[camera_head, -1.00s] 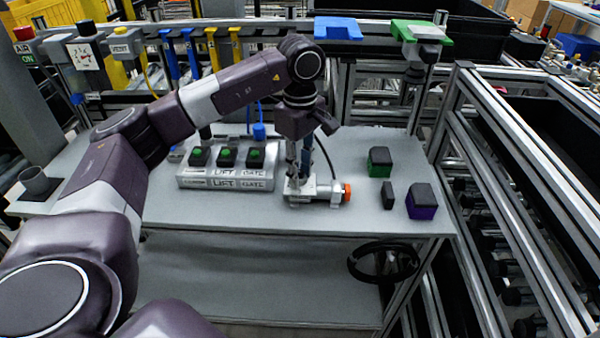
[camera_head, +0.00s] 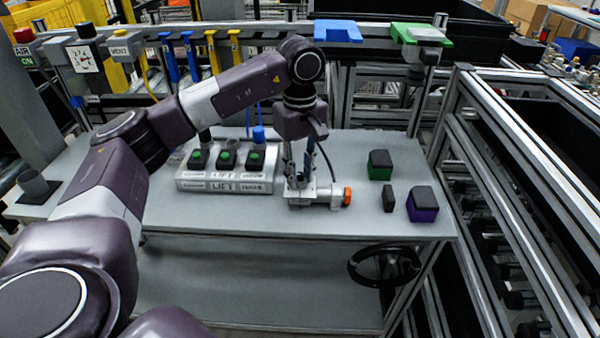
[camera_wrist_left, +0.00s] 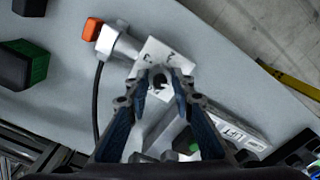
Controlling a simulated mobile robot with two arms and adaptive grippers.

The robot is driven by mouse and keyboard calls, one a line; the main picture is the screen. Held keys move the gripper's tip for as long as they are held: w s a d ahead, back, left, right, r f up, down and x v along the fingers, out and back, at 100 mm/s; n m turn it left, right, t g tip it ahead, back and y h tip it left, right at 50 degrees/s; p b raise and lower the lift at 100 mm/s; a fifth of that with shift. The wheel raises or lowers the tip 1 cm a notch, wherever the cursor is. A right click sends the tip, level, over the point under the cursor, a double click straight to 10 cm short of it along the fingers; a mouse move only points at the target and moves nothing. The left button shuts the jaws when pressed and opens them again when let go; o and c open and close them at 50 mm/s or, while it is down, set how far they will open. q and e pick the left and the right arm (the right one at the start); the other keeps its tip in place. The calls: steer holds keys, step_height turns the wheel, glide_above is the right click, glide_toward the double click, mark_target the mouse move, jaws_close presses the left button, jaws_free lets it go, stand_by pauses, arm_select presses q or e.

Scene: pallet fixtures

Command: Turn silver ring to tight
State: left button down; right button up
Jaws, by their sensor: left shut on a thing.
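A small metal fixture with a pale marked plate stands on the grey table (camera_head: 340,222). In the head view its silver cylinder body (camera_head: 328,195) points right and ends in an orange cap (camera_head: 347,196). The plate (camera_wrist_left: 168,58) and orange cap (camera_wrist_left: 92,29) also show in the left wrist view. My left gripper (camera_head: 299,180) points straight down over the plate. In the wrist view its blue-padded fingertips (camera_wrist_left: 159,80) close around a small part at the plate's middle, seemingly the silver ring. The fingers hide most of that ring. My right gripper is out of view.
A button box (camera_head: 226,182) with green buttons is left of the fixture. A green block (camera_head: 380,166), a small black block (camera_head: 388,198) and a purple block (camera_head: 422,206) stand to the right. A black cable runs beside the gripper. The front table strip is clear.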

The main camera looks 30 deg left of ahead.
arm_select(q)
steer(key=shift+w+r, duration=0.1)
steer(key=shift+r, duration=0.05)
steer(key=c, duration=1.7)
jaws_free()
steer(key=shift+o, duration=0.2)
step_height(320, 180, up, 12)
